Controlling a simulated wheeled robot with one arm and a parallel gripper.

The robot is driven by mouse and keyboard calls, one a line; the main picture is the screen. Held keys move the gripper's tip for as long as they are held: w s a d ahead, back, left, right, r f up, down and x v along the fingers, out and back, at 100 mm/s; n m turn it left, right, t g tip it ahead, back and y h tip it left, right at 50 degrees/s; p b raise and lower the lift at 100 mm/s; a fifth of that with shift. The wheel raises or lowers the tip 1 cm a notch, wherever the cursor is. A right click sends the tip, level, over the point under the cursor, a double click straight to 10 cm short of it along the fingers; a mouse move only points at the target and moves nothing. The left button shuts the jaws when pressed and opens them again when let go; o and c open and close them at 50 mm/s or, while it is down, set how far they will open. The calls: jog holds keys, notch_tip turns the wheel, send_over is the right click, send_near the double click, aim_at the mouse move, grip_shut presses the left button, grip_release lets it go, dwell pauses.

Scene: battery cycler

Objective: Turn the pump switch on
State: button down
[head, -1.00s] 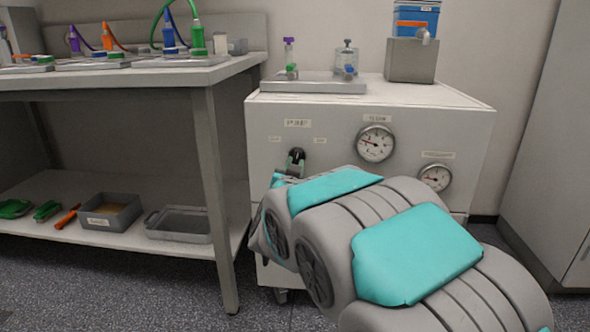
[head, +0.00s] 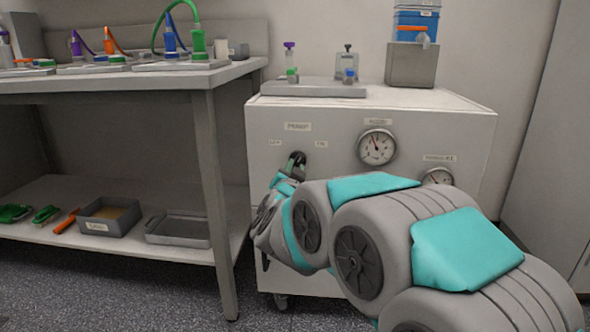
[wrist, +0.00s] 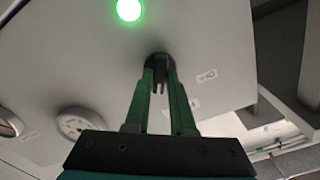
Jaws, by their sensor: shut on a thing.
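The pump switch is a black rotary knob (head: 298,158) on the front panel of a white cabinet (head: 275,215), between two small labels. In the head view it leans toward the right label. In the wrist view the knob (wrist: 159,74) sits between the two green-lit fingers of my gripper (wrist: 160,85), which is shut on it. In the head view my gripper (head: 290,170) reaches the knob from below and is partly hidden by my arm. A green lamp (wrist: 128,9) is lit on the panel in the wrist view.
A round gauge (head: 376,147) sits right of the switch, and a second gauge (head: 438,176) is partly covered by my arm. Glassware on a tray (head: 313,90) and a metal box (head: 411,64) stand on top. A grey bench (head: 218,190) stands close on the left.

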jog(key=c, duration=0.8)
grip_release()
jog(key=shift+o, duration=0.2)
jog(key=s+p, duration=0.1)
jog(key=s, duration=0.6)
jog(key=shift+s+a, duration=0.15)
jog(key=shift+s, duration=0.25)
